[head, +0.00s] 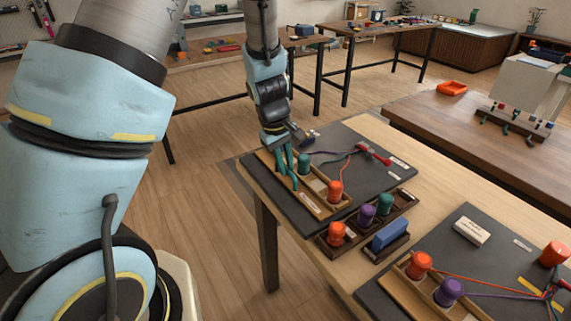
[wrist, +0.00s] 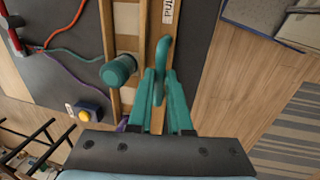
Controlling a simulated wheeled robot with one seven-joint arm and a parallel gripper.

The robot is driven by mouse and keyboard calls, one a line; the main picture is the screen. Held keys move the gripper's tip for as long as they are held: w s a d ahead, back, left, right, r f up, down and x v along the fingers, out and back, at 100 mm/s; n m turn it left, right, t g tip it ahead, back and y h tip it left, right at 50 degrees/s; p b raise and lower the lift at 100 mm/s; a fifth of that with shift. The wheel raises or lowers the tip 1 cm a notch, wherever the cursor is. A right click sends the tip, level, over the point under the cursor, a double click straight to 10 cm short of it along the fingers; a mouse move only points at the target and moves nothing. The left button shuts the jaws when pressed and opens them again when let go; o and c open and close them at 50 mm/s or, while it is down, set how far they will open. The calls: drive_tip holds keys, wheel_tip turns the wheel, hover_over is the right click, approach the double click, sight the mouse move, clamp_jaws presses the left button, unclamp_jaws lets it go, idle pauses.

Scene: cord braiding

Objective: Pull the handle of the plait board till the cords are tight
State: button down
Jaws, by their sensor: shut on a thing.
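The plait board (head: 345,140) is a dark board on the near table, with a wooden rack (head: 318,202) along its left side. Purple (head: 325,152), red and teal cords run on it to a red clamp (head: 372,153). In the wrist view the purple cord (wrist: 75,75) is wavy and the teal cord (wrist: 65,50) bows, so they look slack. A teal bobbin (wrist: 118,70) stands in the rack. My gripper (wrist: 158,82) is shut on a teal hooked handle (wrist: 162,50) beside a "PULL" label (wrist: 170,10).
An orange bobbin (head: 335,190) stands near the gripper. A wooden tray (head: 345,252) with bobbins and a blue block (head: 390,235) lies in front. A second board (head: 455,255) is at right. The floor left of the table is open.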

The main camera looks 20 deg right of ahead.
drive_tip(key=a, duration=0.1)
drive_tip(key=a+b, duration=0.2)
drive_tip(key=a, duration=0.1)
drive_tip(key=shift+s+a+f, duration=0.1)
drive_tip(key=shift+s, duration=0.25)
drive_tip(key=shift+s+a, duration=0.1)
drive_tip(key=shift+a, duration=0.2)
drive_tip(key=c, duration=0.8)
unclamp_jaws()
drive_tip(key=shift+a, duration=0.1)
drive_tip(key=shift+c, duration=0.2)
drive_tip(key=shift+r, duration=0.25)
